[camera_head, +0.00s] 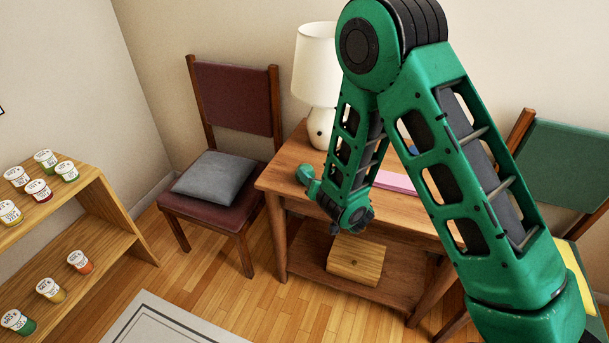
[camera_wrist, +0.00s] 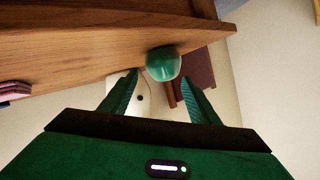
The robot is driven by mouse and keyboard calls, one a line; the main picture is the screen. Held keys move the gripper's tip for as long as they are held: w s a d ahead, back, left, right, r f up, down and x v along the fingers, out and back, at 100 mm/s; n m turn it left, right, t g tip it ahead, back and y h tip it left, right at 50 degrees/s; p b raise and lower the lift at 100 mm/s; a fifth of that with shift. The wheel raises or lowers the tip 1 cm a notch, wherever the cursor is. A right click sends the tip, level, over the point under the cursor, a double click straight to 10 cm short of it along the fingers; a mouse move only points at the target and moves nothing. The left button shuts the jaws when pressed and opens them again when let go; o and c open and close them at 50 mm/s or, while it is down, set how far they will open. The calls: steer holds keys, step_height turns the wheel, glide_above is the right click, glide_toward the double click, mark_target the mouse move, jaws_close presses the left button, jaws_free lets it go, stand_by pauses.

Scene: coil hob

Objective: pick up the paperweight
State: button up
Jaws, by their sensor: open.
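The paperweight (camera_wrist: 164,62) is a glossy, rounded green piece at the edge of the wooden table (camera_wrist: 85,45) in the wrist view. My gripper (camera_wrist: 160,76) is open, its two green fingers pointing toward the paperweight. The paperweight shows between and just beyond the fingertips; I cannot tell whether they touch it. In the head view my green arm reaches down over the table (camera_head: 284,184), and the fingers are not clear there. A small green rounded shape shows left of the forearm's lower end; I cannot tell whether it is the paperweight or part of my gripper.
A white lamp (camera_head: 315,65) stands at the table's back. A pink flat item (camera_head: 396,181) lies right of my forearm. A wooden box (camera_head: 355,260) sits on the lower shelf. A chair with a grey cushion (camera_head: 211,178) stands left, a shelf with jars (camera_head: 95,205) farther left.

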mark_target(310, 173)
steer(key=shift+x, duration=2.55)
steer(key=shift+s+a+f, duration=0.1)
steer(key=shift+a, duration=0.05)
steer(key=c, duration=1.1)
steer(key=shift+o, duration=0.2)
